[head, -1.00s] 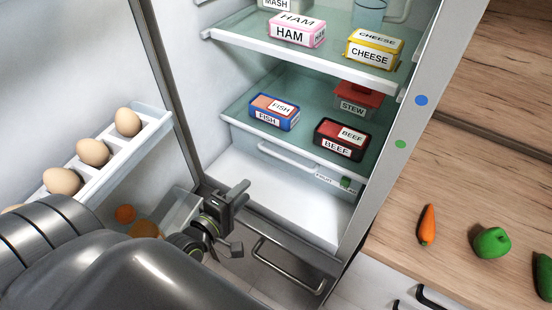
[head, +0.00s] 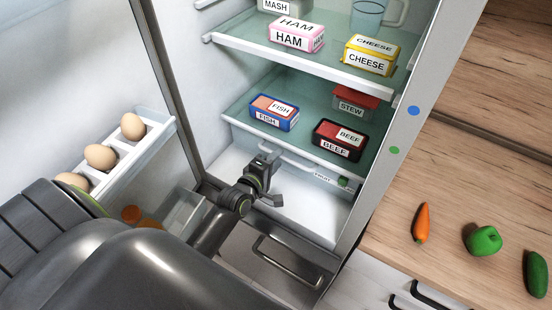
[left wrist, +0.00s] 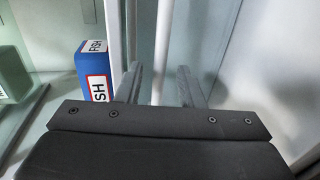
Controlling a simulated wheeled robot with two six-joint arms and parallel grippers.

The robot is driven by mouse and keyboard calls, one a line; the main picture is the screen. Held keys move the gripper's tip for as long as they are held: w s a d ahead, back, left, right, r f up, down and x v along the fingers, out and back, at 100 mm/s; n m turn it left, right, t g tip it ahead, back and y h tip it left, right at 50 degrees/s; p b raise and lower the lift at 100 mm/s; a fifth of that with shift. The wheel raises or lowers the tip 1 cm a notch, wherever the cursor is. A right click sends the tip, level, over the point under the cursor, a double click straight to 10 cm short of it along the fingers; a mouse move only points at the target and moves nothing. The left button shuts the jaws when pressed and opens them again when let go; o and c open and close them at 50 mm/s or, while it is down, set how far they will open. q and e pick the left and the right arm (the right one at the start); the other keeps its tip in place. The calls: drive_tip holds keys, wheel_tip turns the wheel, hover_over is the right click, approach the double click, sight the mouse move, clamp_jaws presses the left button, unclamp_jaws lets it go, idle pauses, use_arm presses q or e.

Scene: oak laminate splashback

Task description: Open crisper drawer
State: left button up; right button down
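The crisper drawer (head: 294,168) is under the lower glass shelf of the open fridge, with a pale bar handle across its front and a small label reading FRUIT (head: 325,178). It looks closed. My left gripper (head: 265,160) is at the left part of the handle and hides some of it. In the left wrist view my left gripper (left wrist: 161,86) has its two fingers apart, with the white handle bar (left wrist: 163,45) showing between them. I cannot tell whether the fingers touch it. My right gripper is not in view.
A fish box (head: 274,112) and a beef box (head: 340,140) sit on the shelf above. The open door with its egg rack (head: 140,155) is left of my arm. The fridge side wall (head: 390,165) and a wooden counter (head: 390,225) are at right.

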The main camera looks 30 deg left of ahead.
use_arm(q)
drive_tip(key=shift+w, duration=0.25)
clamp_jaws()
